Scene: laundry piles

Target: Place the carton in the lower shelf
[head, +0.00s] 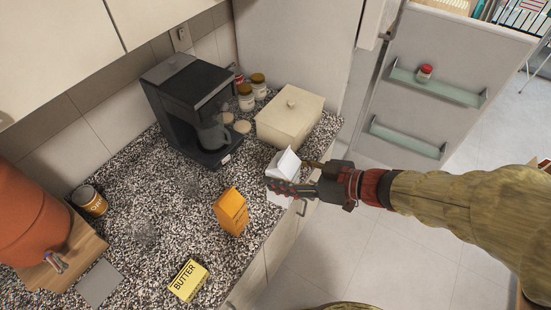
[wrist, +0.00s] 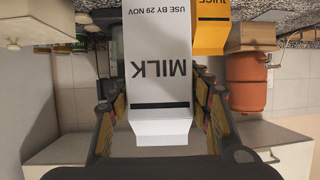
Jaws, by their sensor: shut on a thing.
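A white milk carton (head: 286,162) is at the counter's front edge in the head view, upright with its gabled top showing. It fills the middle of the wrist view (wrist: 157,65), where its MILK lettering is upside down. My gripper (head: 292,187) is shut on the milk carton, with a finger on each side; it hides part of the carton. I cannot tell whether the carton's base touches the counter. The open fridge door has a lower shelf (head: 408,137), empty, and an upper shelf (head: 437,88) holding a small red-lidded jar (head: 424,73).
An orange juice carton (head: 231,212) and a yellow butter pack (head: 188,281) stand nearby on the speckled counter (head: 150,225). A cream bread box (head: 289,118) and black coffee maker (head: 186,105) are behind. Floor (head: 340,240) is open right of the counter.

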